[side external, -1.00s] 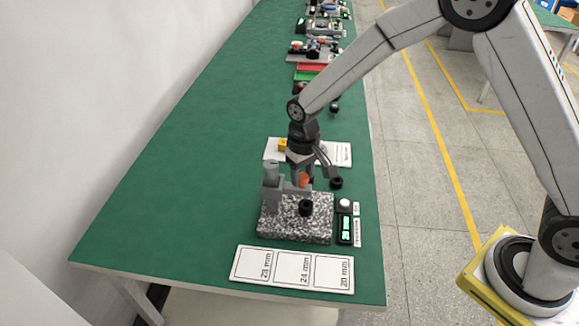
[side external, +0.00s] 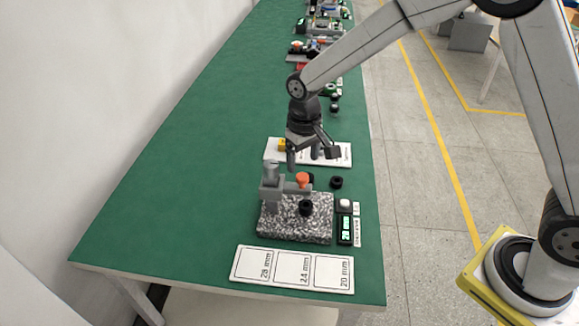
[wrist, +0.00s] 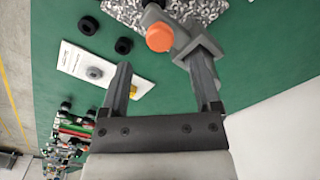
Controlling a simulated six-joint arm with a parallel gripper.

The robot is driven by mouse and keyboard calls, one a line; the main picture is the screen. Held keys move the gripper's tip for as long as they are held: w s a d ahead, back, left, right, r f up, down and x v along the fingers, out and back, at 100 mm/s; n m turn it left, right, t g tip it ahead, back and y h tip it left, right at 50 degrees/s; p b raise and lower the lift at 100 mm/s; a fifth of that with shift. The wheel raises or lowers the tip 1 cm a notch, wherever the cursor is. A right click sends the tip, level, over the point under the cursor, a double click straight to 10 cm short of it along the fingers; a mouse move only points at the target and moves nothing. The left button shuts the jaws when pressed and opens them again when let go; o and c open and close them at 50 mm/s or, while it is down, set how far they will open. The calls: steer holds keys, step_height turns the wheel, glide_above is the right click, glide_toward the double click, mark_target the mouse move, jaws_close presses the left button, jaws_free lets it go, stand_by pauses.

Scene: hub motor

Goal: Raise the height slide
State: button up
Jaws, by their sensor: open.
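The height stand has a speckled granite base (side external: 290,225), a grey column (side external: 271,190) and a grey slide arm (side external: 294,189) reaching right from the column. An orange knob (side external: 304,178) sits on top of the slide; it also shows in the wrist view (wrist: 159,37). A black round part (side external: 305,208) is on the base below the slide. My gripper (side external: 303,157) is open and empty, above and behind the knob, apart from it. In the wrist view, the knob is beyond and between the fingertips (wrist: 158,62).
A small display (side external: 345,230) with green digits and a white button (side external: 345,203) stand right of the base. In front lies a white card (side external: 292,270) marked 28, 24 and 20 mm. Behind are a black ring (side external: 336,182) and a yellow piece (side external: 282,145) on another card. Green table is clear at left.

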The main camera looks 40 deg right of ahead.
steer(key=shift+r, duration=1.5)
steer(key=shift+s+d, duration=0.45)
steer(key=shift+s, duration=0.05)
steer(key=s+d+t, duration=0.1)
steer(key=s+d, duration=0.3)
steer(key=s, duration=0.4)
steer(key=s+d+f+t, duration=0.1)
steer(key=s+d, duration=0.3)
steer(key=s, duration=0.4)
steer(key=shift+d+t, duration=0.2)
steer(key=shift+t, duration=0.1)
steer(key=shift+w, duration=0.1)
